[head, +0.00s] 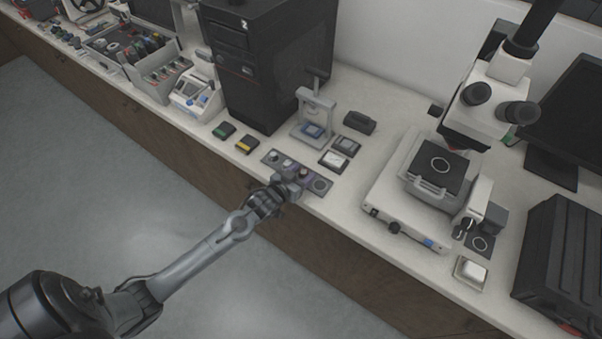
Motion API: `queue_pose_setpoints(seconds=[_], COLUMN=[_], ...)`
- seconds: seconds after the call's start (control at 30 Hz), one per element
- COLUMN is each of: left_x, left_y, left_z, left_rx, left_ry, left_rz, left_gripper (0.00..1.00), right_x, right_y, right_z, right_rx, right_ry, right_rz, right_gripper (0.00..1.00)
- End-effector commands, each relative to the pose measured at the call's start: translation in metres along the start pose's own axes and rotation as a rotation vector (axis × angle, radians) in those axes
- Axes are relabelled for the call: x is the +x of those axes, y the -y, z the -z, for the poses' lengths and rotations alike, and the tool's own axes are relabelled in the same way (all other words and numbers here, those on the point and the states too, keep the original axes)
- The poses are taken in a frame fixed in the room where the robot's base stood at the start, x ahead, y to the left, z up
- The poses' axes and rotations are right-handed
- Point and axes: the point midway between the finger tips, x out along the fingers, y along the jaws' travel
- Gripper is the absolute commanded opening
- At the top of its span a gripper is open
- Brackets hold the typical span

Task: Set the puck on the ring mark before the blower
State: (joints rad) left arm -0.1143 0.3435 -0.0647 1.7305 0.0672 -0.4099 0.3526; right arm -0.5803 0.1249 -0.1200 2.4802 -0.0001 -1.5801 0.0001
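My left gripper (290,183) is at the front edge of a dark strip (265,155) on the bench. Small round pieces stand on the strip, and a ring (320,184) shows at its right end. The fingertips are small and overlap the strip, so I cannot tell whether they are open or hold a puck. A dark mat with a pale ring mark (481,243) lies at the right, in front of a dark grey block (493,217) that may be the blower. The ring looks empty. My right gripper is out of view.
A small press (316,112) with a blue piece stands behind the strip. A white microscope (497,85) with a wide base (394,198) stands between the strip and the mat. A white-topped box (470,271) is in front of the mat. A black computer tower (262,60) stands behind.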

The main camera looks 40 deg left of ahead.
Motion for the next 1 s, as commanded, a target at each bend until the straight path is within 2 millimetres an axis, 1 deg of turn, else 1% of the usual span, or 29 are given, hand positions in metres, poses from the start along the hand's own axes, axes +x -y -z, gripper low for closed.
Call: queue_pose_setpoints(seconds=[0.17, 0.37, 0.4, 0.7, 0.83, 1.0], left_x=[0.0, 0.002, -0.007, -0.064, -0.084, -0.101], left_y=[0.0, 0.0, 0.0, -0.002, -0.002, -0.003], left_z=[-0.001, -0.004, -0.001, -0.002, -0.002, -0.002], left_rx=[0.0, 0.002, 0.001, 0.0, 0.0, -0.001], left_ry=[0.0, -0.002, 0.002, 0.002, 0.002, 0.004], left_rz=[0.0, -0.001, -0.001, -0.001, -0.001, 0.0], left_gripper=[0.56, 0.56, 0.56, 0.56, 0.56, 0.56], right_x=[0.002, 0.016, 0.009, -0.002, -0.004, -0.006], right_y=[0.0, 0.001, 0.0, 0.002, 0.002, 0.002], right_z=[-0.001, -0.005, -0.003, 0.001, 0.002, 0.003], right_rx=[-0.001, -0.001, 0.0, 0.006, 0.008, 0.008], right_ry=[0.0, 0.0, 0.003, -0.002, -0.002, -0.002], right_rz=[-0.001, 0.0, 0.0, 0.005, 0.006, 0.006], right_gripper=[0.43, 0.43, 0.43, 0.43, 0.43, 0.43])
